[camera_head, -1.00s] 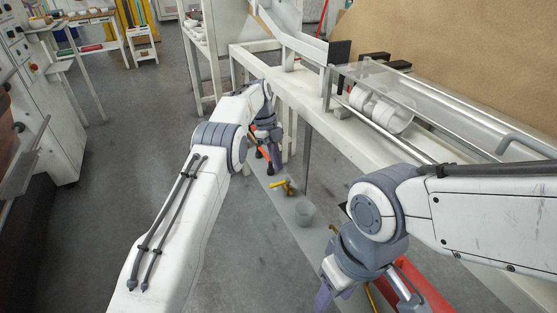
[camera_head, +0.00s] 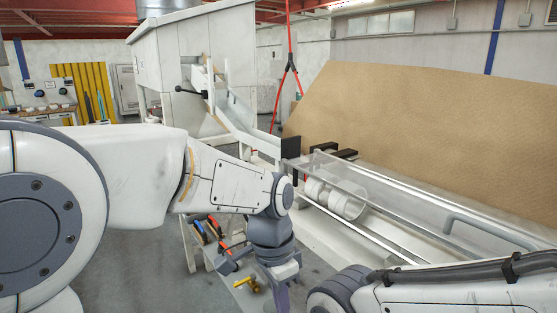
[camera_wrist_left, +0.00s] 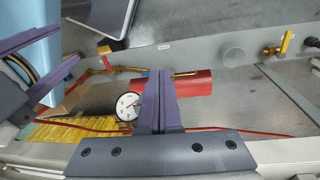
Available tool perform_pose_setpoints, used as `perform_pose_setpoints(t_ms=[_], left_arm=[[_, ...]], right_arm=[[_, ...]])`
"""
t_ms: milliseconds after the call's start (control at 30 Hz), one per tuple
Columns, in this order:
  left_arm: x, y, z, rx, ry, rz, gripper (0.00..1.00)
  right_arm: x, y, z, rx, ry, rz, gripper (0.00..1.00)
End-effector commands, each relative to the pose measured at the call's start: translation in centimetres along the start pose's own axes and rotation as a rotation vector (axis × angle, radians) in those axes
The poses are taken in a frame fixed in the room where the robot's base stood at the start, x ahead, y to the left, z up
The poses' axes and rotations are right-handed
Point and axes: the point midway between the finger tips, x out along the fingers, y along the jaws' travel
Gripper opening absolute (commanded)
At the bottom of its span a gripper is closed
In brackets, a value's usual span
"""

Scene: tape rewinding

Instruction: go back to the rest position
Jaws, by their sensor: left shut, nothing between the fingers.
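My left arm crosses the head view from the left. Its gripper (camera_head: 277,295) hangs down at the bottom middle, with the fingertips near or past the frame edge. In the left wrist view the purple fingers (camera_wrist_left: 160,100) are shut together with nothing between them, above a tray holding a round white gauge (camera_wrist_left: 128,106) and a red cylinder (camera_wrist_left: 188,83). Another gripper with two spread purple fingers (camera_wrist_left: 55,55), my right one, shows at the left of that view, open. In the head view only a right arm link shows at the lower right; its gripper is out of frame.
The white machine bench with a clear cover (camera_head: 400,195) and white rolls (camera_head: 335,198) stands at the right. A brown sloped panel (camera_head: 430,120) rises behind it. A yellow-handled valve (camera_head: 246,283) is beside my left gripper. A light-blue container (camera_wrist_left: 30,30) is at the upper left.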

Motion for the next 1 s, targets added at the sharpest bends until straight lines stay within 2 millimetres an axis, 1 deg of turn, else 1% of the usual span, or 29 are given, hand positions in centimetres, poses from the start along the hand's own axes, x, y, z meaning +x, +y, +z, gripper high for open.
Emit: perform_pose_setpoints(t_ms=[33,100,200,300,433,500,667,767,900,1000], left_arm=[[0.1,2.1,1.8,-0.052,0.002,-0.012,0.0],[0.6,4.2,3.8,-0.131,0.005,-0.025,0.0],[1.5,6.5,6.6,-0.228,0.013,-0.04,0.0],[2.4,8.3,9.2,-0.312,0.021,-0.051,0.0],[3.9,10.2,12.6,-0.413,0.035,-0.063,0.0],[1.3,10.4,12.2,-0.421,0.034,-0.063,0.0],[-2.1,10.7,12.0,-0.42,0.032,-0.062,0.0],[-4.7,11.0,11.8,-0.42,0.031,-0.062,0.0],[-9.0,11.5,11.5,-0.42,0.031,-0.062,0.0],[-11.6,11.8,11.4,-0.42,0.03,-0.062,0.0]], right_arm=[[0.0,0.0,0.0,0.0,0.0,0.0,0.5],[0.0,0.0,0.0,0.0,0.0,0.0,0.5],[0.0,0.0,0.0,0.0,0.0,0.0,0.5],[0.0,0.0,0.0,0.0,0.0,0.0,0.5],[0.0,0.0,0.0,0.0,0.0,0.0,0.5],[-2.5,-0.2,-0.1,0.0,-0.001,0.0,0.5],[-6.0,-0.4,-0.3,0.0,0.001,0.0,0.5],[-8.6,-0.6,-0.5,0.0,0.0,0.0,0.5],[-12.9,-0.9,-0.7,0.0,0.0,0.0,0.5],[-15.6,-1.1,-0.8,0.0,0.0,0.0,0.5]])
